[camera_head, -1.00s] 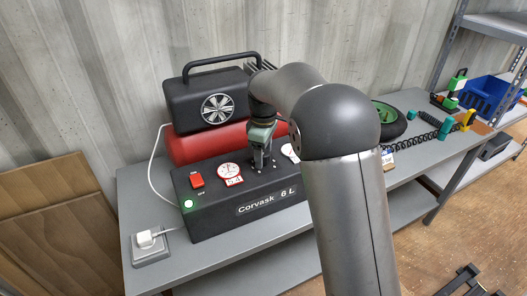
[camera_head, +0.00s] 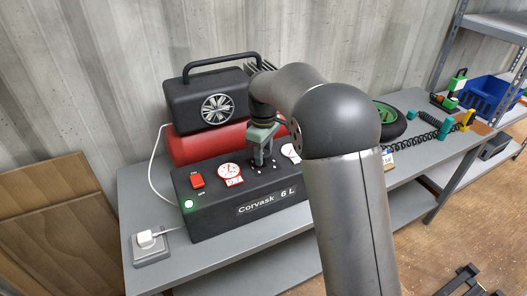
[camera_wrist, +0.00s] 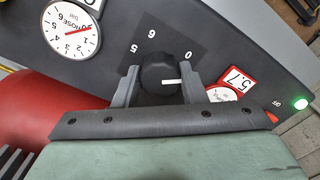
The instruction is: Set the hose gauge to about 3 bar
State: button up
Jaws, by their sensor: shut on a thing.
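My gripper (camera_head: 262,160) points down onto the compressor's top panel. In the wrist view its two fingers (camera_wrist: 159,90) are shut on the sides of a black knob (camera_wrist: 158,70). The knob's white mark points right, close to the 0 of the printed scale. The round white hose gauge (camera_wrist: 72,28) lies left of the knob and shows turned around; its red needle is visible, but I cannot read its value surely. In the head view the hose gauge (camera_head: 291,151) is partly hidden by my arm.
A wheel (camera_head: 390,118) and a coiled black hose (camera_head: 425,140) lie right on the bench.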

jog(key=m, duration=0.7)
jog(key=shift+p, duration=0.4)
jog(key=m, duration=0.7)
jog(key=shift+m+p, duration=0.3)
jog(key=shift+p, duration=0.1)
jog(key=m, duration=0.5)
jog(key=shift+p, duration=0.4)
jog(key=m, duration=0.5)
jog(key=shift+p, duration=0.35)
jog(key=o, duration=1)
